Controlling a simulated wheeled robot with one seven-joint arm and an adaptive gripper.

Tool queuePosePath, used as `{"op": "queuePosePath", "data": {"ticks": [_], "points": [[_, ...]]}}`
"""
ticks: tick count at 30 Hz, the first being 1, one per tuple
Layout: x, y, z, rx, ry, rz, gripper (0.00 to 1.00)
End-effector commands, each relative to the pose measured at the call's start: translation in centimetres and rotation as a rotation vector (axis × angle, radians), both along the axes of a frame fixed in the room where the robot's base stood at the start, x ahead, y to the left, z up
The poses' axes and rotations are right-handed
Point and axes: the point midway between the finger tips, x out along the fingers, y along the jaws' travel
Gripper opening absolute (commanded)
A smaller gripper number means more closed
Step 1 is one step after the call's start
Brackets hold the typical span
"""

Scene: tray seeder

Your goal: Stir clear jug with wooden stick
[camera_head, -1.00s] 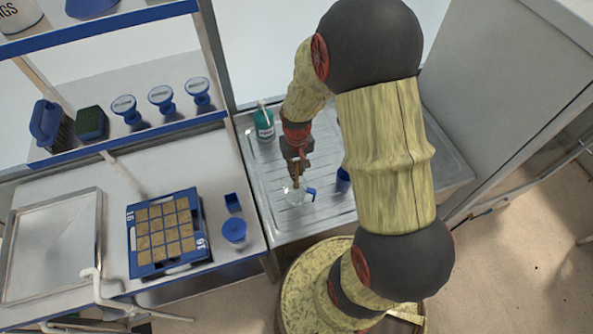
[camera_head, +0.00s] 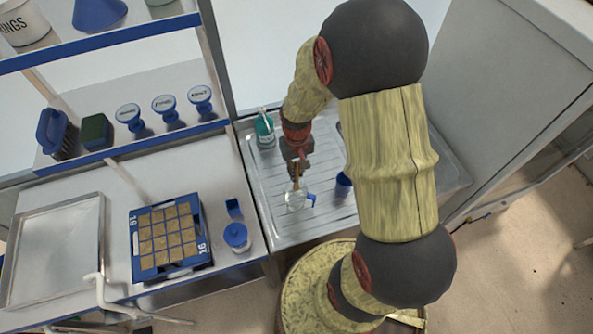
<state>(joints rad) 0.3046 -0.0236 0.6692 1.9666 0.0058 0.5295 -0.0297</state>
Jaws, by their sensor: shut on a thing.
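The clear jug (camera_head: 296,201) stands on the ribbed metal drainboard (camera_head: 262,190), with a blue part at its right side. My gripper (camera_head: 296,172) is above the jug, pointing down, and is shut on the wooden stick (camera_head: 297,184). The stick hangs down from the fingers, and its lower end reaches into the jug's mouth. The view is small, so I cannot tell whether the stick touches the jug's wall or bottom.
A blue cup (camera_head: 343,184) stands right of the jug, partly behind my arm. A green bottle (camera_head: 265,131) stands at the back of the drainboard. On the left bench are a blue seed tray (camera_head: 137,262), a blue-lidded pot (camera_head: 237,237) and a small blue box (camera_head: 233,208).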

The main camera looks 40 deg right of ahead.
Motion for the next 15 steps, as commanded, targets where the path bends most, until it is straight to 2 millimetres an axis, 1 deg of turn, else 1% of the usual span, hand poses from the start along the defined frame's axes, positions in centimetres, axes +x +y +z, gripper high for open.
{"op": "queuePosePath", "data": {"ticks": [10,15], "points": [[0.0,0.0,0.1,0.0,0.0,0.0,0.0],[0.0,0.0,1.0,0.0,-0.001,0.0,0.0]]}}
